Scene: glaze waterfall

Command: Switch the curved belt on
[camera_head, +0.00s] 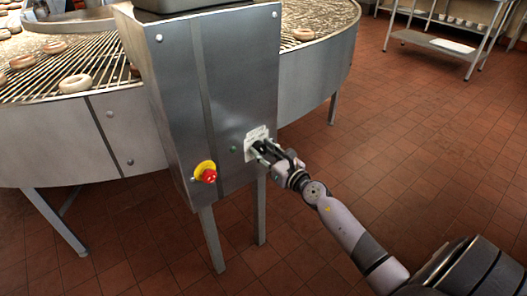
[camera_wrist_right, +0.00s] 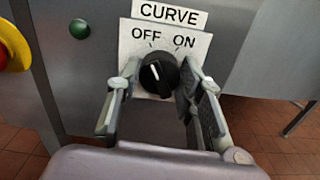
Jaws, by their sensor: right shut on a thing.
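The curve switch is a black rotary knob (camera_wrist_right: 158,75) on a white plate (camera_wrist_right: 205,50) marked OFF at left and ON at right, under a CURVE label (camera_wrist_right: 170,14). The knob's white mark points up and slightly left, toward the OFF side. My right gripper (camera_head: 262,149) is at this plate on the front of the steel control cabinet (camera_head: 225,90). In the wrist view its fingers (camera_wrist_right: 160,82) stand either side of the knob, shut on it. The curved belt (camera_head: 315,25) runs behind the cabinet with ring-shaped pieces on it. My left gripper is out of view.
A red emergency button on a yellow base (camera_head: 205,172) sits left of the switch, and a green button (camera_wrist_right: 79,28) is nearer to it. A steel rack (camera_head: 445,42) stands at the back right. The tiled floor to the right is largely clear.

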